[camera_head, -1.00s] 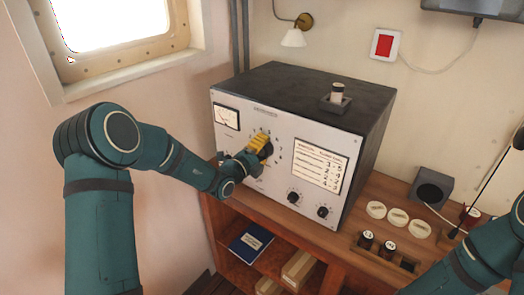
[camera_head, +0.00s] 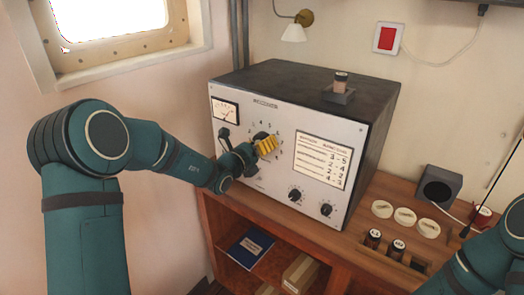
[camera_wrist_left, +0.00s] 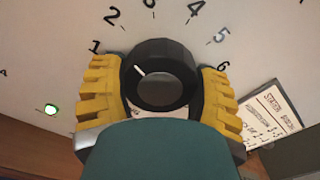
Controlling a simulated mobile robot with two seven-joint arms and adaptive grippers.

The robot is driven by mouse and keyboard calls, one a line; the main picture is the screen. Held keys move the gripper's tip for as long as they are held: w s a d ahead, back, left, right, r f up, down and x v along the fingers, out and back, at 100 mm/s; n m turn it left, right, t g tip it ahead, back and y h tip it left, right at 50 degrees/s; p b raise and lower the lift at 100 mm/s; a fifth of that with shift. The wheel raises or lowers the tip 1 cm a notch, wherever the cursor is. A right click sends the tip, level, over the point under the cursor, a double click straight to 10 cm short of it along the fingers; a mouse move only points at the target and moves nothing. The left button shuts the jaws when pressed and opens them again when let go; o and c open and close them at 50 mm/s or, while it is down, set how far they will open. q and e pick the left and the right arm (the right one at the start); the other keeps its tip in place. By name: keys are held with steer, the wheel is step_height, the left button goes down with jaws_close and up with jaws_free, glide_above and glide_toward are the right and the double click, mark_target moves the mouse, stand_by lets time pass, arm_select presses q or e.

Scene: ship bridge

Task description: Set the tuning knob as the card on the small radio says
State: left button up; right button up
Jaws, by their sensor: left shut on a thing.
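The tuning knob (camera_wrist_left: 165,85) is round and black, with a white pointer line. In the left wrist view the line points up-left, between the 1 and the 2 of the dial, nearer the 1. My left gripper (camera_head: 266,146) has yellow ribbed fingers and is shut on this knob, one finger on each side. The small radio (camera_head: 437,187) appears to be the grey box with a round speaker at the right; I see no readable card on it. My right arm shows at lower right; its gripper is out of view.
The large panel set (camera_head: 228,165) has a meter, two small lower knobs and a white number chart (camera_head: 323,160). A small cylinder (camera_head: 341,83) stands in a holder on top. White discs (camera_head: 404,216) and dark cylinders (camera_head: 373,239) are on the wooden desk, right.

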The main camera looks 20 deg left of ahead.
arm_select(q)
steer(key=m+b, duration=0.6)
steer(key=shift+f+m+b, duration=0.25)
steer(key=shift+m+b, duration=0.05)
steer(key=shift+b, duration=0.05)
steer(key=m+b, duration=0.2)
steer(key=b, duration=0.1)
steer(key=shift+r+m+b, duration=0.2)
steer(key=shift+m+b, duration=1.25)
steer(key=shift+m, duration=0.25)
arm_select(e)
step_height(320, 180, down, 13)
steer(key=s, duration=0.1)
steer(key=shift+a+f, duration=0.1)
arm_select(q)
steer(key=o, duration=1.2)
steer(key=shift+o, duration=0.2)
steer(key=v, duration=1.2)
